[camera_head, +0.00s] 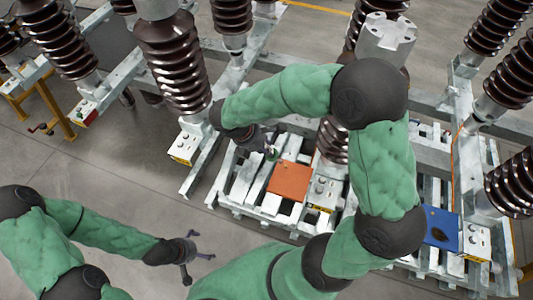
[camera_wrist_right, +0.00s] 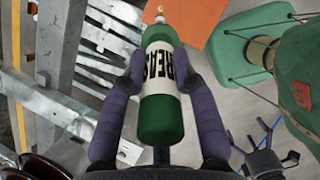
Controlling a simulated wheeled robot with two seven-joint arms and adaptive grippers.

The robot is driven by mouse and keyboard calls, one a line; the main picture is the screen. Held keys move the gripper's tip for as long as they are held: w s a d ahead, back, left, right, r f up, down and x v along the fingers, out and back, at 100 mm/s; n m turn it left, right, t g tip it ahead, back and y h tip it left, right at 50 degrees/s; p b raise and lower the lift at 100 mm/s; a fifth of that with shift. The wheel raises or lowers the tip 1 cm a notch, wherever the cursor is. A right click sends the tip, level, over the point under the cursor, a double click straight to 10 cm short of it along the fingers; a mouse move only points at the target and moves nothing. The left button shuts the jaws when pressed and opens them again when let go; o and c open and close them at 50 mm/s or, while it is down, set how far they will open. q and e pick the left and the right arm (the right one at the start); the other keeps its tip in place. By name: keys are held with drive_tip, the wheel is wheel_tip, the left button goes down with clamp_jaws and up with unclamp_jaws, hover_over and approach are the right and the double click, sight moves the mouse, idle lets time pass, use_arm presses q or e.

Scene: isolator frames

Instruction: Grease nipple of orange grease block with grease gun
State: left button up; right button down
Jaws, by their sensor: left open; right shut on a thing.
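The grease gun (camera_wrist_right: 160,120) is a green cylinder with a white, partly hidden lettered label and a small brass-coloured tip at its top end. My right gripper (camera_wrist_right: 158,72) is shut on it, with a purple finger on each side. In the head view the gun (camera_head: 271,154) shows only as a small green bit beside the orange grease block (camera_head: 290,181), on its upper left. The block's flat top (camera_wrist_right: 203,20) lies beyond and right of the gun's tip in the wrist view. I cannot make out its nipple. My left gripper (camera_head: 200,256) is open and empty, low over the floor.
The block lies on a grey metal frame (camera_head: 243,180) with slats. A blue block (camera_head: 441,229) is farther right. Brown ribbed insulators (camera_head: 172,65) stand around the frame. White boxes (camera_head: 185,147) sit on the beams. Bare floor (camera_head: 120,180) is free at the left.

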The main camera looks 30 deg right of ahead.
drive_tip(key=shift+r+b, duration=0.1)
drive_tip(key=shift+b, duration=0.2)
drive_tip(key=b+x, duration=0.3)
drive_tip(key=shift+d+f, duration=0.1)
drive_tip(key=shift+f, duration=0.2)
drive_tip(key=shift+p, duration=0.4)
idle(0.9)
drive_tip(key=shift+b+x, duration=0.7)
drive_tip(key=shift+x, duration=0.8)
idle(1.1)
drive_tip(key=shift+s+r, duration=0.1)
drive_tip(key=shift+r, duration=0.05)
drive_tip(key=shift+p+v, duration=2.3)
drive_tip(key=shift+v, duration=0.2)
